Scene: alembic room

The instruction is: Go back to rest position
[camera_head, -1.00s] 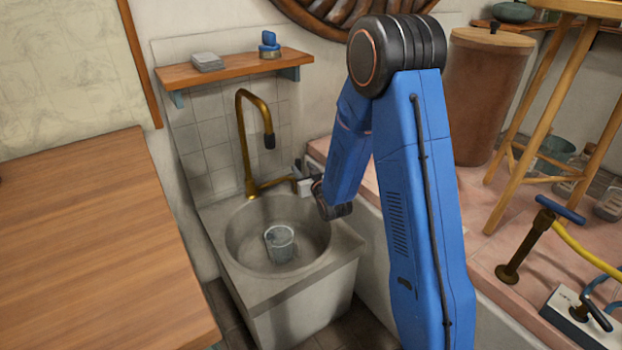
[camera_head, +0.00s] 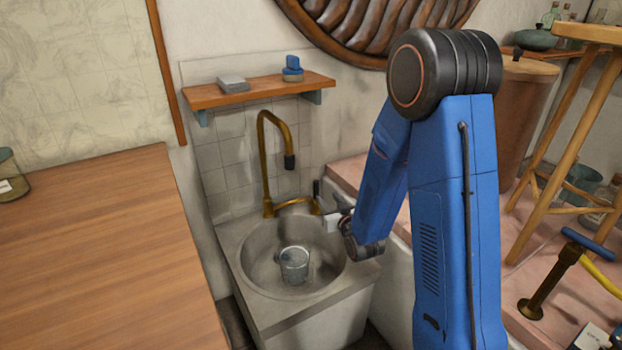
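My gripper (camera_head: 331,222) is at the end of my folded blue arm, at the right rim of the sink. It is small and partly hidden by my wrist, so I cannot tell whether its fingers are open or shut. It appears close to the right end of the brass faucet (camera_head: 264,165), by the dark upright handle (camera_head: 316,190); I cannot tell whether they touch. A clear cup (camera_head: 294,265) stands in the basin of the grey sink (camera_head: 262,312), apart from my gripper.
A wooden table (camera_head: 90,260) fills the left, with a glass jar (camera_head: 10,175) on it. A wooden shelf (camera_head: 255,93) hangs above the sink. A pink tiled ledge (camera_head: 545,245) with a wooden stool (camera_head: 560,150) and a brown barrel (camera_head: 524,115) is at right.

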